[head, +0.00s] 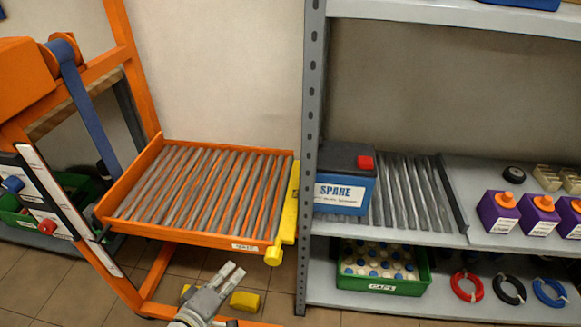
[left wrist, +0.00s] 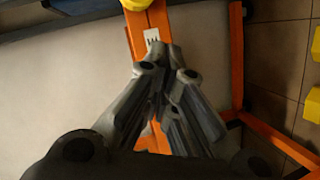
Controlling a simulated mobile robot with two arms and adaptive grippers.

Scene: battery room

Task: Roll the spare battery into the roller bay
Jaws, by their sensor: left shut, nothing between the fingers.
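The spare battery (head: 345,192) is a blue box with a black top, a red cap and a white SPARE label. It stands upright at the left end of the grey rollers of the roller bay (head: 412,200) on the shelf, beside the upright post. An orange trolley's roller tray (head: 195,192) lies left of the post and is empty. A yellow piece (head: 290,210) runs along its right edge. My left gripper (head: 236,270) is shut and empty, low in front of the tray. Its fingers (left wrist: 167,62) show close together in the left wrist view. My right gripper is out of view.
The perforated grey post (head: 310,150) stands between tray and shelf. Several purple boxes (head: 500,212) stand right of the bay. A green crate (head: 384,288) and coloured rings (head: 467,286) are on the lower shelf. A yellow block (head: 245,301) shows near my gripper. The bay's rollers right of the battery are clear.

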